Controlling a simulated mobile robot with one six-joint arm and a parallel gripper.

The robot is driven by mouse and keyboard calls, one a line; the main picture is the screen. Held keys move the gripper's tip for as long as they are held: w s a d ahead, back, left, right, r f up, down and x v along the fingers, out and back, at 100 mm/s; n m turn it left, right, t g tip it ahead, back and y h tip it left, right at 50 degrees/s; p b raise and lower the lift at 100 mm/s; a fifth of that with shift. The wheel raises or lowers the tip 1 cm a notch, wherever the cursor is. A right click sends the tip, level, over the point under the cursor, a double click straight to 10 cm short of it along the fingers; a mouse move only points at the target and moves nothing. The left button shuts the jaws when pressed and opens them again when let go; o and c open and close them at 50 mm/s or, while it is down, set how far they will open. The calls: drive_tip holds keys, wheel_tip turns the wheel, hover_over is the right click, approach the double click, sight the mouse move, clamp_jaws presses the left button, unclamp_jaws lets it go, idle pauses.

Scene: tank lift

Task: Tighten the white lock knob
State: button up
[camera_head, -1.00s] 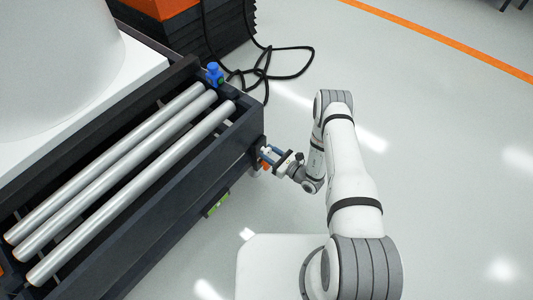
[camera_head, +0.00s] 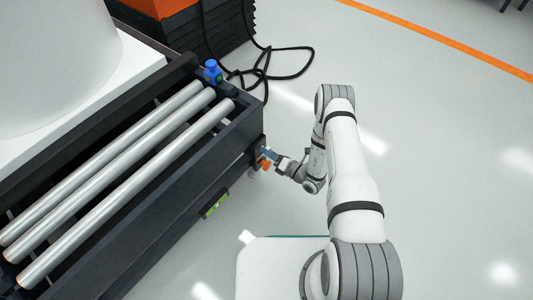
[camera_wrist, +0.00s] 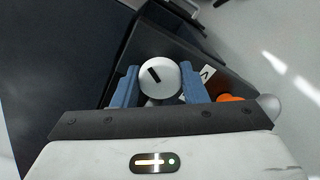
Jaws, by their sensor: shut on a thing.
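The white lock knob (camera_wrist: 159,77) is round with a black mark across its face. In the wrist view it sits between the two blue fingers of my gripper (camera_wrist: 158,88), which is shut on it. In the head view my gripper (camera_head: 268,154) is at the near right end of the dark roller frame, and the knob is hidden there. The black mark slants from upper left to lower right.
An orange part (camera_wrist: 230,98) and a white label with a black mark (camera_wrist: 207,73) lie right of the knob. The roller frame (camera_head: 190,165) carries several steel rollers and a blue fitting (camera_head: 213,72). Black cable (camera_head: 262,75) lies on the floor behind. The floor at right is clear.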

drive_tip(key=shift+d+f+m, duration=0.1)
drive_tip(key=shift+d+m, duration=0.05)
drive_tip(key=shift+m, duration=1.05)
drive_tip(key=o, duration=1)
drive_tip(key=p+v, duration=0.2)
drive_tip(key=v, duration=0.5)
drive_tip(key=shift+s+d, duration=0.25)
drive_tip(key=shift+d, duration=0.05)
